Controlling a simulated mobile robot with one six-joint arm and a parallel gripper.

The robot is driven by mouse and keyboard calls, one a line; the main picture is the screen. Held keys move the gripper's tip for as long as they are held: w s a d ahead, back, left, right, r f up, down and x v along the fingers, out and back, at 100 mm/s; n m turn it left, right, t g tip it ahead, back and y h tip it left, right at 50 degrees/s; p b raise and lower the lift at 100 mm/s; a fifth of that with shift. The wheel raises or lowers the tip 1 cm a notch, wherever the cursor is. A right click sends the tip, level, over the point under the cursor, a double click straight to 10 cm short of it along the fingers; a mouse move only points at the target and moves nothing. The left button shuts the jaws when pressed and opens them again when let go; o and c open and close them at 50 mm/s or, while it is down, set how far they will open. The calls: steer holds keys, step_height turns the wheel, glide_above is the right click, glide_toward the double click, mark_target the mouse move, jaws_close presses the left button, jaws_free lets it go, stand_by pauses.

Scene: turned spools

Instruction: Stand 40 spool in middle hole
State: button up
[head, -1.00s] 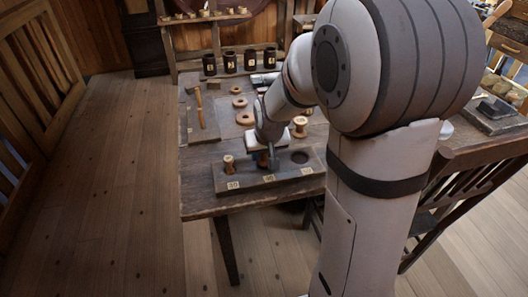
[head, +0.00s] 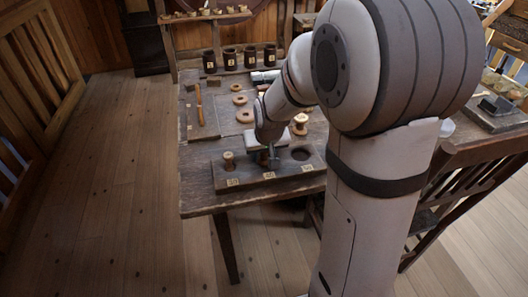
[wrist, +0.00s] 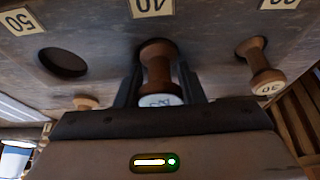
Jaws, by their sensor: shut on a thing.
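The wooden spool (wrist: 158,72) is between the two fingers of my gripper (wrist: 158,88), in front of the 40 label in the wrist view. Its pale marked end faces the camera, and its far end is at the board; I cannot tell how deep it sits, as the middle hole is hidden. In the head view my gripper (head: 268,161) is over the middle of the dark board (head: 247,177). A second spool (head: 229,160) stands in the hole by the 30 label. The hole by the 50 label (wrist: 63,62) is empty.
Another spool (head: 300,124) stands on the table behind the board, close to my arm. Wooden rings (head: 245,116), a long-handled tool (head: 200,104) and several dark jars (head: 229,60) are farther back. A chair (head: 455,165) stands at the right.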

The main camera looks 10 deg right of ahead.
steer(key=shift+s+f, duration=0.1)
steer(key=shift+f, duration=0.1)
steer(key=o, duration=0.7)
steer(key=o, duration=0.4)
steer(key=shift+a+r+p, duration=0.1)
steer(key=shift+r+p, duration=0.6)
steer(key=shift+r, duration=0.2)
steer(key=shift+c, duration=0.2)
steer(key=shift+r+p, duration=2.8)
steer(key=shift+r, duration=1.35)
